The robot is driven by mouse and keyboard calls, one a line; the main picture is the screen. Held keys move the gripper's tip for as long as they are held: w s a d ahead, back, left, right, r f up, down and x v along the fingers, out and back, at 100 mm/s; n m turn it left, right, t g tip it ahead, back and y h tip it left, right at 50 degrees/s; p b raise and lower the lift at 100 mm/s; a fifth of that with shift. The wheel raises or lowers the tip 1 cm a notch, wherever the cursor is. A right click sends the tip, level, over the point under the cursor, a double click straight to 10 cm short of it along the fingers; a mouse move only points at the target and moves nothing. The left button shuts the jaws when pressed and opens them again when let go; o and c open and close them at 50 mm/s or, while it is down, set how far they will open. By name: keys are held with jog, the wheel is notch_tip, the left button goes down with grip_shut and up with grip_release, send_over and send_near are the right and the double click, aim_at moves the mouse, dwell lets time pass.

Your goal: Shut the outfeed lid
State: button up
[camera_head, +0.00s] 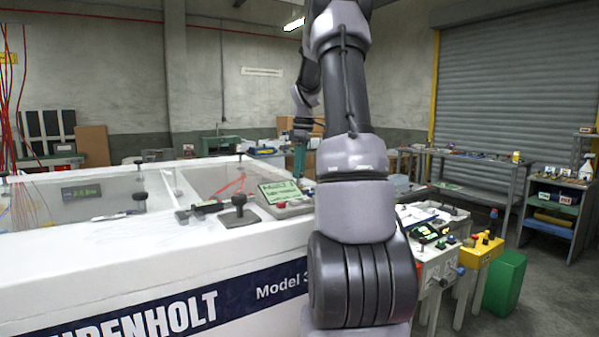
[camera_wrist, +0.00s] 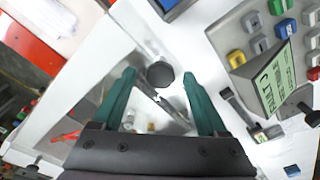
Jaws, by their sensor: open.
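The white machine (camera_head: 180,270) has clear panels on top, a left one (camera_head: 100,200) and a right one (camera_head: 212,178). No label naming the outfeed lid is readable; the right panel, nearest my gripper, may be it. In the wrist view a clear panel (camera_wrist: 90,75) in a white frame lies under my gripper. A round black knob (camera_wrist: 160,75) appears between the tips of my gripper (camera_wrist: 159,76). The green fingers are apart and hold nothing; contact with the knob cannot be told. In the head view my gripper (camera_head: 300,160) is partly hidden by my arm.
A control panel with a green screen (camera_head: 283,193) and a black ball-topped lever (camera_head: 239,210) stand on the machine's near edge. A yellow box (camera_head: 482,262) and green bin (camera_head: 505,283) stand at right.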

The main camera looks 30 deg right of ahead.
notch_tip(320, 180, up, 10)
jog(key=shift+s+d+f, duration=0.2)
jog(key=shift+s+d, duration=0.05)
jog(key=shift+d, duration=0.1)
jog(key=shift+a, duration=0.1)
